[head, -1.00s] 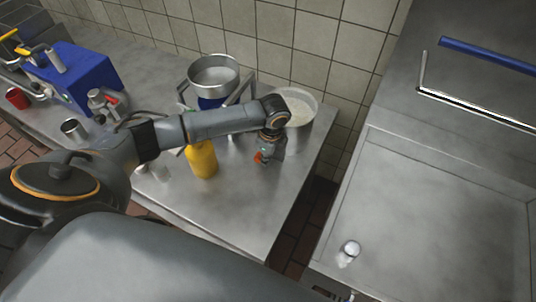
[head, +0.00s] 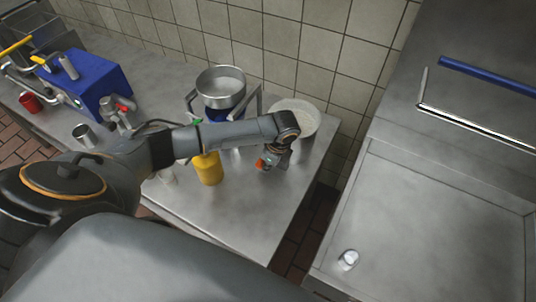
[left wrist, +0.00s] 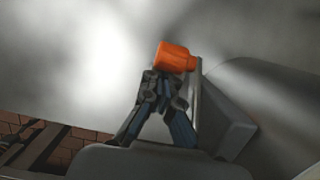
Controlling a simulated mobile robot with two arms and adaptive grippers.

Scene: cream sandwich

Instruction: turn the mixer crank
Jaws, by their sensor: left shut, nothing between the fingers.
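An orange-red crank handle (head: 262,163) shows beside my left gripper (head: 271,157) near the right end of the steel table. In the left wrist view the orange handle (left wrist: 176,56) is a short cylinder at the end of a thin grey bar. My left gripper (left wrist: 156,80) is shut and empty there, its fingertips just below and left of the handle. I cannot tell whether they touch it. A round pot with pale contents (head: 302,112) stands behind my left wrist, which hides part of it and most of the crank. My right gripper is out of view.
A yellow bottle (head: 209,170) stands under my left forearm. Behind it is a metal bowl on a stand (head: 221,84). A blue machine (head: 95,82), a red cup (head: 31,103) and a metal cup (head: 84,134) are at left. The table's front right is clear; a sink basin (head: 430,225) lies right.

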